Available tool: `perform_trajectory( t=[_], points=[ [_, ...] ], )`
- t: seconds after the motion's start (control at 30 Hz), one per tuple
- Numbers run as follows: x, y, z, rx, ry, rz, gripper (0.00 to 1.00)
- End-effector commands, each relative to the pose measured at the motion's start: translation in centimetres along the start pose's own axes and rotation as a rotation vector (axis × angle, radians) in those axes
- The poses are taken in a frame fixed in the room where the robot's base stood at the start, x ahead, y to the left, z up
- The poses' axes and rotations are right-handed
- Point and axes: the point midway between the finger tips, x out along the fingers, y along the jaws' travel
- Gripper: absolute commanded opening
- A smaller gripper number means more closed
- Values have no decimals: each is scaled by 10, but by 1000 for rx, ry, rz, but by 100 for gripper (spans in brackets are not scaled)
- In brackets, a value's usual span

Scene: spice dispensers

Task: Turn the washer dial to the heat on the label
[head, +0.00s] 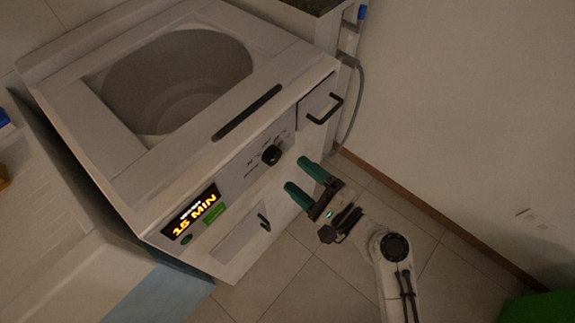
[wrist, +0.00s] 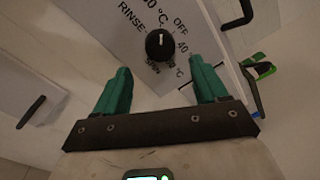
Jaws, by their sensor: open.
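The washer dial (head: 270,155) is a round black knob on the slanted front panel of the white washer (head: 110,142). In the wrist view the dial (wrist: 159,44) shows a white pointer mark at its top, pointing up in the picture. Printed markings around it include RINSE, OFF, 40 and °C; several are partly hidden or cut off. My gripper (head: 298,177) has green fingers and is open, in front of the panel and below right of the dial. In the wrist view the dial lies ahead, between and beyond the open fingertips (wrist: 160,67), not touching them. I cannot make out a separate heat label.
A lit display (head: 194,212) reads 15 MIN, with a green button (head: 214,213) beside it. Black handles stick out at the upper right (head: 334,108) and lower left (head: 264,222) of the panel. A wall (head: 460,100) stands to the right; tiled floor lies between.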

Motion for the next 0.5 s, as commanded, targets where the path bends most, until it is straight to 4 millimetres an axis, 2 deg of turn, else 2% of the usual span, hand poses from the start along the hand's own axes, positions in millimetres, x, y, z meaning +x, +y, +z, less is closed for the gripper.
perform_trajectory(
  t=[0.03, 0.2, 0.33, 0.5],
  points=[
    [-11, 1, -1, 0, 4, 0, 72],
    [-36, 1, -1, 0, 2, 0, 72],
    [-46, 0, 0, 0, 1, 0, 72],
    [-49, 0, 0, -1, -1, 0, 72]
  ],
)
